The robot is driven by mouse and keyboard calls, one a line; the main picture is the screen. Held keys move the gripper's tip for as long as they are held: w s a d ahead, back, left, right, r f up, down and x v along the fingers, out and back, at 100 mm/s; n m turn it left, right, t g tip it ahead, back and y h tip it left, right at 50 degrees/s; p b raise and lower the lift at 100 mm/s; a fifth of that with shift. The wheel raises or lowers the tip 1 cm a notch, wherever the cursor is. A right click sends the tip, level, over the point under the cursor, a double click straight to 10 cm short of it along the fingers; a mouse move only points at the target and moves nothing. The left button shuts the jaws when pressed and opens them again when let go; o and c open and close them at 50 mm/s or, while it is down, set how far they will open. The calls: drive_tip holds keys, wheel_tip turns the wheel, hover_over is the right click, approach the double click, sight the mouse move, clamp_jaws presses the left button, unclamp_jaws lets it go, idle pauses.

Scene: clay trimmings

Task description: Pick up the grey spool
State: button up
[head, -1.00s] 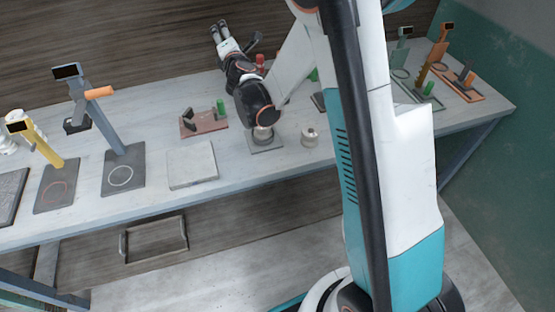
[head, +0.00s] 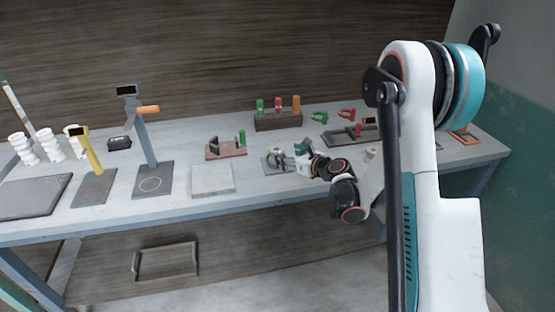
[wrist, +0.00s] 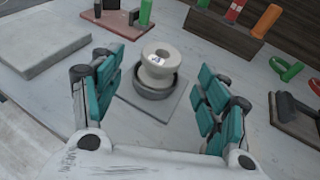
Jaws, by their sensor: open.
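The grey spool (wrist: 158,62) stands upright in a dark round holder (wrist: 152,88) on a grey square plate (wrist: 181,98), seen in the wrist view. My gripper (wrist: 160,82) is open, with teal finger pads left and right of the spool in this view. Neither pad visibly touches it. In the head view my gripper (head: 290,161) is low over the table, beside the plate (head: 265,166), and partly hides the spool there.
A second pale spool (head: 371,153) stands right of my gripper, partly hidden by my arm. A red-brown stand (head: 226,152) lies behind left, with a light slab (head: 212,180) in front of it. A wooden block (head: 278,123) with coloured handles stands behind.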

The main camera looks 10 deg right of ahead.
sight(275, 149)
drive_tip(key=b+x, duration=0.2)
drive_tip(key=x, duration=0.6)
drive_tip(key=shift+w+f+b, duration=0.1)
drive_tip(key=shift+w+b, duration=0.15)
drive_tip(key=shift+b, duration=0.05)
drive_tip(key=shift+c, duration=0.4)
drive_tip(key=c, duration=1.2)
